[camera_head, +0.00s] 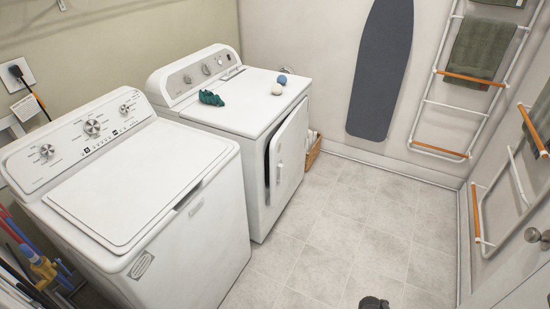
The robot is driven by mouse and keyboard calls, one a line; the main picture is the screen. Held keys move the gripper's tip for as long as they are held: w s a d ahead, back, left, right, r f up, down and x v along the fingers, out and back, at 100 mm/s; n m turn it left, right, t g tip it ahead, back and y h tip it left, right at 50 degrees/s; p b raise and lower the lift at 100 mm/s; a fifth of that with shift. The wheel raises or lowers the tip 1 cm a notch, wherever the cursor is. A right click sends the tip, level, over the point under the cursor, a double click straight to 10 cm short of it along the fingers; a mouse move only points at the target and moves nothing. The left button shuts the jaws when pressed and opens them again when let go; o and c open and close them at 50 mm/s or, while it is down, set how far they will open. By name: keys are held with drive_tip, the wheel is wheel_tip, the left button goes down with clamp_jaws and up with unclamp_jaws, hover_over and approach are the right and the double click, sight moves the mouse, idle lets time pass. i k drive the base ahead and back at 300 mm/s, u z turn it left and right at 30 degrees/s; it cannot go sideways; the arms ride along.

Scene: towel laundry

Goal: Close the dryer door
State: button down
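The white dryer (240,110) stands in the back corner, to the right of the washer. Its white front door (292,147) is partly open. A dark gap shows along the door's left, nearer edge, and the door stands out from the front on that side. A small handle (279,173) is on the door near that edge. A small dark shape at the bottom edge of the picture, apparently my gripper (374,303), is cut off by the frame. It is over the floor, well away from the door. Its fingers cannot be made out.
The washer (130,190) has its lid down. A dark green cloth (211,98) and two small balls, blue (282,79) and cream (277,89), lie on the dryer. A basket (313,151) is beyond the door. The tiled floor (330,220) is clear. Racks line the right side.

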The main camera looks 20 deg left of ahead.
sight(286, 150)
drive_tip(key=u, duration=0.6)
drive_tip(key=i, duration=1.05)
drive_tip(key=u, duration=0.2)
